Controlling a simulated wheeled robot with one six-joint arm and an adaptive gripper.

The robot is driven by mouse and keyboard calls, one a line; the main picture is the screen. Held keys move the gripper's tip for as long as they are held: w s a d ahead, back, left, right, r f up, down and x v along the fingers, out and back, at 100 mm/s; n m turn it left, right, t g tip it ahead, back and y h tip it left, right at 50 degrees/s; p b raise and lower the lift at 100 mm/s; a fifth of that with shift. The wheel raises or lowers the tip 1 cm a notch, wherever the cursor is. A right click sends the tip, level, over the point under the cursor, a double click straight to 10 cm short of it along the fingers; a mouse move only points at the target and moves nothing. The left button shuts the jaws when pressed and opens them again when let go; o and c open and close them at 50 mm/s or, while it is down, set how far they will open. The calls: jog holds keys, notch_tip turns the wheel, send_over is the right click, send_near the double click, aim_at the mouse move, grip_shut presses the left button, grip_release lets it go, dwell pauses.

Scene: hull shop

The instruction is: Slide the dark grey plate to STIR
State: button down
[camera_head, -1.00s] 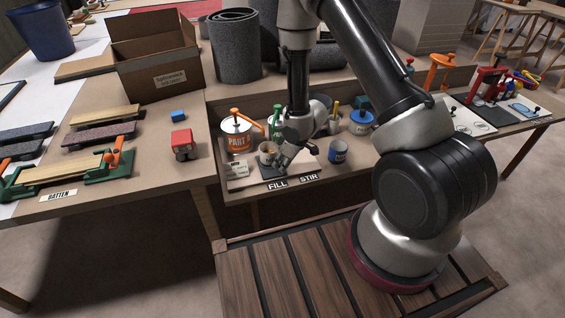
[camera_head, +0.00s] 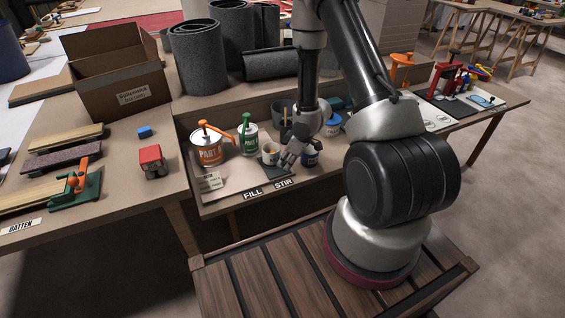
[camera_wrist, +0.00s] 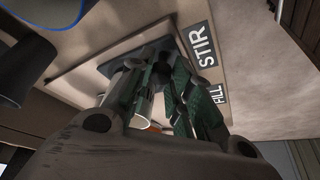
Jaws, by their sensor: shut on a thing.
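The dark grey plate (camera_head: 272,174) lies flat on the bench, just behind the STIR label (camera_head: 283,183) and right of the FILL label (camera_head: 252,195). A white cup (camera_head: 270,153) with brown contents stands at the plate, beside my gripper. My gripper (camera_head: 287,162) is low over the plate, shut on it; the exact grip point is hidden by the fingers. In the wrist view, the plate (camera_wrist: 124,54) shows behind the fingers (camera_wrist: 165,85), level with the STIR label (camera_wrist: 202,45). The FILL label (camera_wrist: 218,95) is farther along.
An orange-topped paint can (camera_head: 208,150) and a green-topped can (camera_head: 247,139) stand left and behind. A red block (camera_head: 152,160) and cardboard box (camera_head: 118,75) are on the left bench.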

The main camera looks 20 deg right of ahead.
jog(key=shift+d, duration=0.25)
jog(key=c, duration=1.3)
grip_release()
jog(key=shift+d, duration=0.1)
jog(key=v, duration=1.2)
